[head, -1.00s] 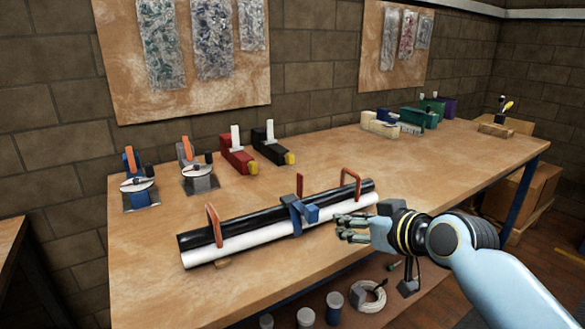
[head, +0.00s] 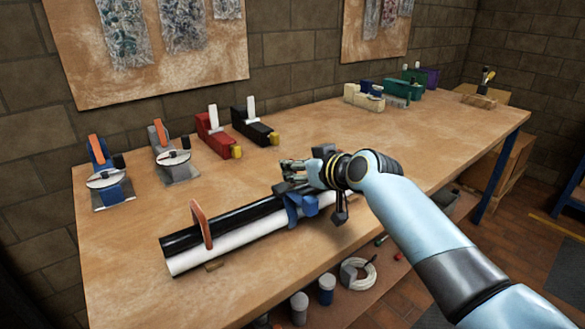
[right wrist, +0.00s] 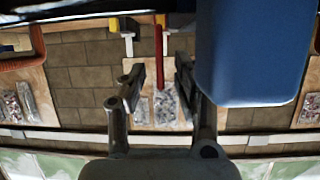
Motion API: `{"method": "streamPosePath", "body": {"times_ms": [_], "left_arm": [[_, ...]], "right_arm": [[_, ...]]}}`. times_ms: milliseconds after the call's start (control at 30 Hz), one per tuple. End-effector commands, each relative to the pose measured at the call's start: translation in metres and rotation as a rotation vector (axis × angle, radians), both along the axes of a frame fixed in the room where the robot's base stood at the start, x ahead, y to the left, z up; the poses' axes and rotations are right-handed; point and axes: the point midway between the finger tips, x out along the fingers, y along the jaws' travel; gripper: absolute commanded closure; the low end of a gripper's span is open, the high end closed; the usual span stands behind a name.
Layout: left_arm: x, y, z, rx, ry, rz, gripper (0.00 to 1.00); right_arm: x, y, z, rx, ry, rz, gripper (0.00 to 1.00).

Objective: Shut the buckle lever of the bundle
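The bundle is a black tube (head: 235,225) and a white tube (head: 235,248) lying side by side on the bench. A blue buckle (head: 300,208) clasps it around the middle; it fills the upper right of the right wrist view as a big blue block (right wrist: 250,50). My right gripper (head: 283,176) hangs just above the buckle. In the right wrist view, the fingers (right wrist: 160,75) are apart, with a red lever (right wrist: 158,50) showing between them; contact cannot be told. The gripper hides the lever in the head view. My left gripper is out of view.
An orange handle (head: 201,225) arches over the bundle's left part; my arm covers its right end. Red (head: 215,140) and black (head: 253,128) clamps and two orange-levered fixtures (head: 107,175) stand behind.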

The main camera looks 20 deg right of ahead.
Motion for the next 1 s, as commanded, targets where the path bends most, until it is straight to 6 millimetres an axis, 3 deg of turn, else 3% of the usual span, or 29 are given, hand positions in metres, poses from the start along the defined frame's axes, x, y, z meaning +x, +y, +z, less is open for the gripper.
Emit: {"method": "streamPosePath", "body": {"times_ms": [200, 467, 700, 1000], "left_arm": [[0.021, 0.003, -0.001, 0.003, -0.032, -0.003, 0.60], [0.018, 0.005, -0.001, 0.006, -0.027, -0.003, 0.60], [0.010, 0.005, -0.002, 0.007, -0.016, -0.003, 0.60], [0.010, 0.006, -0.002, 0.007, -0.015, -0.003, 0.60]], "right_arm": [[0.015, 0.005, -0.007, 0.001, 0.000, 0.001, 0.69], [0.016, 0.005, -0.007, 0.001, 0.000, 0.001, 0.69], [0.016, 0.005, -0.007, 0.000, 0.000, 0.000, 1.00], [0.016, 0.005, -0.007, 0.001, 0.000, 0.001, 1.00]]}}
